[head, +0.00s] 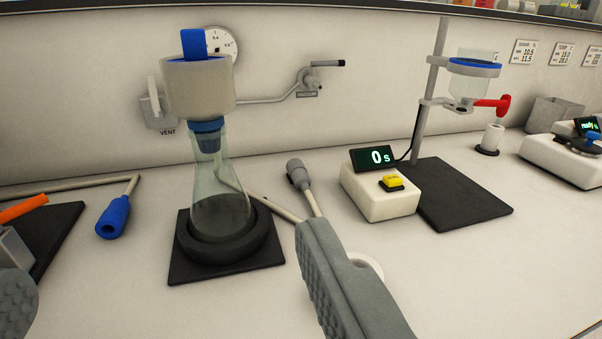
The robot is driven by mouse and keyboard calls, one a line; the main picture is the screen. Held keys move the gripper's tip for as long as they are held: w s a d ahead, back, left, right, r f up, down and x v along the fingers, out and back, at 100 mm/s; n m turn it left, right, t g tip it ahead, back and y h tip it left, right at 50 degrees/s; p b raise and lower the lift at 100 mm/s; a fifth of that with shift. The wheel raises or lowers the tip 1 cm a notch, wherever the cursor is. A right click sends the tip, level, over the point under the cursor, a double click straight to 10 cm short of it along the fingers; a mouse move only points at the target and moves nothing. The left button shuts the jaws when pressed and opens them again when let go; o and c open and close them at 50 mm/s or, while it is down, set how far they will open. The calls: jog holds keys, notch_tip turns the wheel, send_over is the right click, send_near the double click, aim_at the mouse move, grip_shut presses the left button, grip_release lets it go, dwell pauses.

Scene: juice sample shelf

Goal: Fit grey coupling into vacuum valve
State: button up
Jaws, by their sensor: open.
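The grey coupling (298,175) sits on the end of a pale hose (312,203) on the bench, right of the flask. It is tilted, and part of its hose is hidden behind my right finger. The vacuum valve (309,80) is on the back wall above it, with a dark-tipped handle and a grey pipe running left. The coupling and the valve are apart. My gripper (162,255) is open, its fingers wide apart at the lower left and lower centre. Nothing is held between them. The coupling lies beyond the right fingertip.
A filter flask (220,185) with a funnel stands in a black holder. A blue coupling (113,218) lies left on another hose. A timer box (378,193) and a stand (455,195) with a red-tapped funnel are right. The front right bench is clear.

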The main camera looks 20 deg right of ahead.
jog(key=shift+w, duration=0.1)
jog(key=shift+c, duration=1.4)
jog(key=g, duration=1.2)
send_near(301, 172)
jog(key=f, duration=0.1)
jog(key=shift+x, duration=4.55)
jog(key=shift+c, duration=0.4)
grip_shut()
jog(key=shift+r, duration=0.2)
